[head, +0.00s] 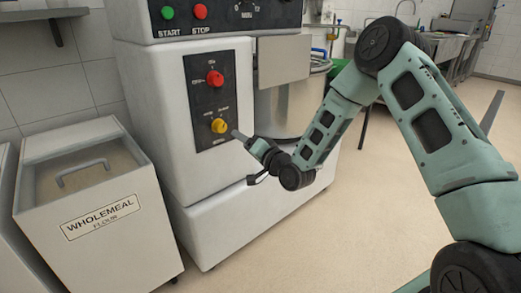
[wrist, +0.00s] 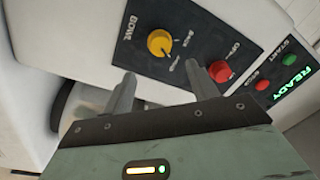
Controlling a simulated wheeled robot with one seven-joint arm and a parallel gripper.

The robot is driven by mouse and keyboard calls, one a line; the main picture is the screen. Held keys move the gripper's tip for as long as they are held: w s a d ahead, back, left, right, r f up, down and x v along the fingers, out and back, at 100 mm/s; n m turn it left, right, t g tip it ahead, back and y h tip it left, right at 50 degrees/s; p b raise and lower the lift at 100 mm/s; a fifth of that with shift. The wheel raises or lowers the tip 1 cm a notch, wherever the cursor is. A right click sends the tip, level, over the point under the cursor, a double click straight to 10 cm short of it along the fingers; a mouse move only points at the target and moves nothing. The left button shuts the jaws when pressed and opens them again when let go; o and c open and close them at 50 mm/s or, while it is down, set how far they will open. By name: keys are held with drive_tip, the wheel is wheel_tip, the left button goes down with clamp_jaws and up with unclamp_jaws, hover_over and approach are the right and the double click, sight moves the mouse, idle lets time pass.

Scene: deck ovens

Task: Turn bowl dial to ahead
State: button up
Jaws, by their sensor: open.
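The bowl dial is the yellow knob (head: 219,126) low on the black control panel of the white mixer. In the wrist view the yellow knob (wrist: 160,43) sits beside lettering that seems to read BOWL, with small position labels too blurred to read surely. Which mark it points to I cannot tell. My gripper (head: 236,134) is just right of the knob in the head view. In the wrist view my gripper (wrist: 162,78) is open and empty, its two fingers apart, with the yellow knob beyond the gap between the tips. No contact shows.
A red knob (head: 214,78) is above the yellow one on the same panel; in the wrist view it is close to the right finger. A flour bin (head: 90,190) stands left of the mixer. The steel bowl (head: 285,108) is to the right. Floor at right is clear.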

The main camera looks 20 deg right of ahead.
drive_tip(key=v, duration=0.7)
drive_tip(key=shift+s+p, duration=0.2)
drive_tip(key=shift+p, duration=0.1)
drive_tip(key=s+a+n+g, duration=0.9)
drive_tip(key=s+a+g, duration=0.1)
drive_tip(key=a, duration=0.4)
drive_tip(key=s+d+r+n+g+h, duration=0.1)
drive_tip(key=s+r+n+g+h, duration=0.25)
drive_tip(key=s, duration=1.05)
drive_tip(key=s+d+r+n+g+h, duration=0.1)
drive_tip(key=s+r+n+g+h, duration=0.2)
drive_tip(key=s, duration=1)
wheel_tip(320, 180, up, 25)
drive_tip(key=m+g+p, duration=0.1)
drive_tip(key=p, duration=2.5)
drive_tip(key=shift+a+r+y, duration=0.15)
drive_tip(key=shift+a+y, duration=0.15)
drive_tip(key=shift+y, duration=0.05)
drive_tip(key=shift+m, duration=0.25)
